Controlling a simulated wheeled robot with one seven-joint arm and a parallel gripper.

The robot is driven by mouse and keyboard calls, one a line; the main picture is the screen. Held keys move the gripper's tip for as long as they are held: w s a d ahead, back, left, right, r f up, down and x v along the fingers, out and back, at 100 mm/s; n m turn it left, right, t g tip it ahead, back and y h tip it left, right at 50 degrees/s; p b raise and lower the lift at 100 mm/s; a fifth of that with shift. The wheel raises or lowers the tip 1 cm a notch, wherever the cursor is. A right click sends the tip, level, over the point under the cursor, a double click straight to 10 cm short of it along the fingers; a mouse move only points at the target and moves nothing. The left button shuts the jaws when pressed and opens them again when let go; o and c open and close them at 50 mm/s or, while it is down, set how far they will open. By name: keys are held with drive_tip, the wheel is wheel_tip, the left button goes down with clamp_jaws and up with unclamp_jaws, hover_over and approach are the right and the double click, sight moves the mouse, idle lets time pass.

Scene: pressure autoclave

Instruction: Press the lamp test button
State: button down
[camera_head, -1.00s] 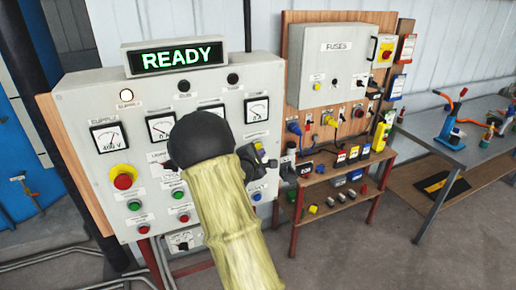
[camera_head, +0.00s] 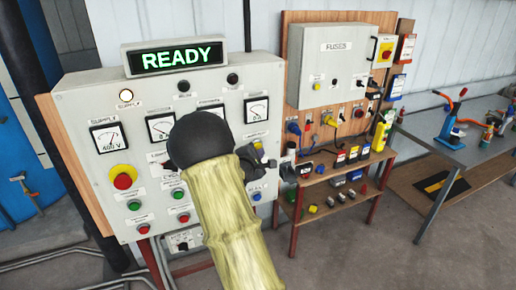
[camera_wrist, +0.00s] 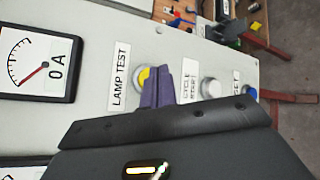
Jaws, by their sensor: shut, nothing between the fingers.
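In the wrist view the yellow lamp test button (camera_wrist: 143,76) sits beside its white "LAMP TEST" label (camera_wrist: 119,76). My gripper (camera_wrist: 155,86) is shut and empty, with its purple fingers in front of the button and covering much of it. I cannot tell whether the fingertips touch the button or how deep it sits. In the head view my arm hides the middle of the control panel (camera_head: 88,165), and my gripper (camera_head: 257,158) is at the panel's right side.
A white cycle start button (camera_wrist: 212,88) and a blue button (camera_wrist: 249,92) are close by. An ammeter (camera_wrist: 38,62) reads near zero. The display (camera_head: 177,57) shows READY, and the supply lamp (camera_head: 126,95) is lit. A fuse box (camera_head: 335,65) stands to the right.

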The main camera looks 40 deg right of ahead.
drive_tip(key=shift+w+d+p, duration=0.1)
drive_tip(key=shift+w+p, duration=0.3)
drive_tip(key=shift+p, duration=0.2)
drive_tip(key=shift+w+d+p, duration=0.1)
drive_tip(key=shift+w+p, duration=0.35)
drive_tip(key=shift+p, duration=0.05)
idle(0.7)
idle(0.4)
drive_tip(key=shift+s+a, duration=0.2)
drive_tip(key=shift+s, duration=0.65)
drive_tip(key=s, duration=0.2)
drive_tip(key=s+a, duration=0.1)
drive_tip(key=s, duration=0.2)
drive_tip(key=shift+a, duration=0.1)
